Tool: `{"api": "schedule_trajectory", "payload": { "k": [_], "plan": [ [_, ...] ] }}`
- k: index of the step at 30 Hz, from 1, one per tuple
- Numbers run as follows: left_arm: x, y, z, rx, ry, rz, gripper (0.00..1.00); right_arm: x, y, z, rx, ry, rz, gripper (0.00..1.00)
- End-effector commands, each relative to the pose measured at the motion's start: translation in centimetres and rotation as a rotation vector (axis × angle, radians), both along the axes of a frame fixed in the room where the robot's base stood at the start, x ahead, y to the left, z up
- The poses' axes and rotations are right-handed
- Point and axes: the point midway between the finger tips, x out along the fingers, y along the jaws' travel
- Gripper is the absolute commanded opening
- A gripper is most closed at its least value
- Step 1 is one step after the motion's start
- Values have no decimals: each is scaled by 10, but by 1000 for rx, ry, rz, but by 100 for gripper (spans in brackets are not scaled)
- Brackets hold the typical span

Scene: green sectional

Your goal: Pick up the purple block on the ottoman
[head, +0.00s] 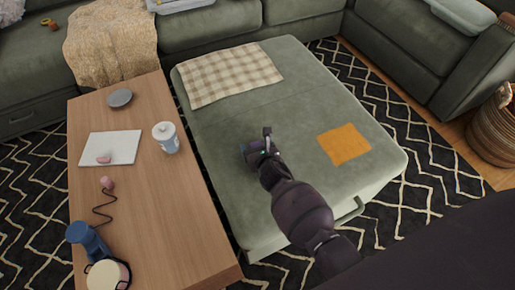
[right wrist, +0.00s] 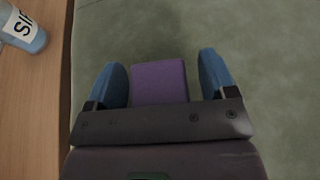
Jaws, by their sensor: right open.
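The purple block (right wrist: 159,82) lies on the green ottoman (right wrist: 255,50) in the right wrist view. My right gripper (right wrist: 160,84) is open, with one blue finger on each side of the block. A narrow gap shows between the block and each finger. The block's near end is hidden behind the gripper body. In the head view my right gripper (head: 252,150) is low over the middle-left part of the ottoman (head: 240,200), and the block cannot be made out there. My left gripper is not in view.
A wooden table (head: 150,220) stands left of the ottoman, holding a white bottle (head: 166,137), a white tablet-like slab (head: 122,148) and a blue object (head: 86,240). A checkered cloth (head: 228,74) and an orange cloth (head: 344,144) lie on the ottoman. Green sofas stand behind.

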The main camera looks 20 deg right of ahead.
Motion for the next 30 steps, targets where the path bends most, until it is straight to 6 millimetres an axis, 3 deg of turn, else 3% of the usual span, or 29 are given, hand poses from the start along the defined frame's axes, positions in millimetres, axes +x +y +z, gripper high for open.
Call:
{"api": "schedule_trajectory", "payload": {
  "k": [2, 11, 18, 22, 28, 30],
  "plan": [
    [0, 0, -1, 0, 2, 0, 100, 0, 0, 0, 0, 0, 0, 72],
    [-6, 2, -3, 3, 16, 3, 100, 0, 0, 0, 0, 0, 0, 26],
    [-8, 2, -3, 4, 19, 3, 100, 0, 0, 1, 0, -1, 0, 24],
    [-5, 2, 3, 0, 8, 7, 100, 2, 0, 11, -1, -6, 1, 24],
    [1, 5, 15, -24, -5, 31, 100, 6, -1, 50, -4, -19, 2, 24],
    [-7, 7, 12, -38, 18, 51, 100, 6, -1, 68, -4, -22, 2, 24]
  ]
}}
